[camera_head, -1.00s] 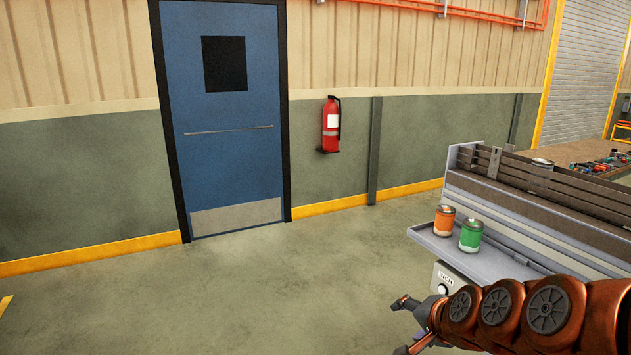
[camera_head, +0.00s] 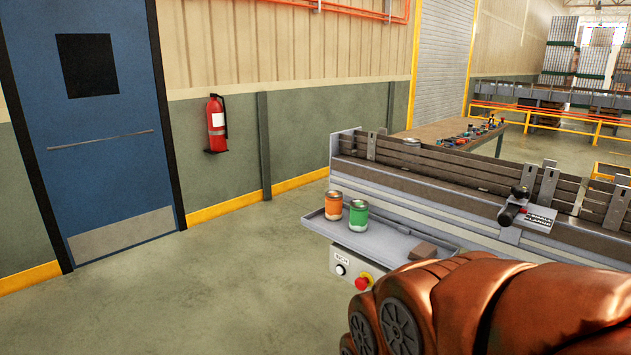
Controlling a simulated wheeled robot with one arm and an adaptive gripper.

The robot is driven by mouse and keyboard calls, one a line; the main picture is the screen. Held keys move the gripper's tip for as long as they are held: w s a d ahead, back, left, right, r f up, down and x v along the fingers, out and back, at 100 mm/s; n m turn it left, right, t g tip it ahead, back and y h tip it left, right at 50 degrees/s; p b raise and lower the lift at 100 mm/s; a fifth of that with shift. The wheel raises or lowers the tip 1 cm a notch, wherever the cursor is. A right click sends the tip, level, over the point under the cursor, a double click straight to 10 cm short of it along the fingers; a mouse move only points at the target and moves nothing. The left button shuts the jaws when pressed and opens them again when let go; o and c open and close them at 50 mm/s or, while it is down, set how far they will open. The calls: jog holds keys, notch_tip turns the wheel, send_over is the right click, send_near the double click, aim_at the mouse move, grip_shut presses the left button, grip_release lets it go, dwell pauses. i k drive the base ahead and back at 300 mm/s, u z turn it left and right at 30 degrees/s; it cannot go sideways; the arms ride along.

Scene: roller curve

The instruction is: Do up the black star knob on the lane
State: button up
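The lane (camera_head: 345,172) is a long grey conveyor with brown rails, running from the middle to the right edge. On its near side is a dark clamp fitting beside a small labelled plate (camera_head: 541,219). A black knob (camera_head: 520,191) sits on top of this fitting, and a black cylinder (camera_head: 508,214) points toward me. The knob is too small to make out its star shape or how tight it is. My copper-coloured arm fills the lower right, below and in front of the lane. My gripper is not in view.
An orange can (camera_head: 333,206) and a green can (camera_head: 358,216) stand on a grey side tray (camera_head: 316,223) with a brown block (camera_head: 423,250). Below hangs a control box (camera_head: 341,264) with a red button (camera_head: 363,282). The floor at left is clear.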

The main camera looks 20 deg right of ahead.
aim_at(519, 191)
jog(key=z, duration=0.95)
jog(key=k, duration=0.35)
jog(key=z, duration=0.7)
jog(key=i, duration=0.5)
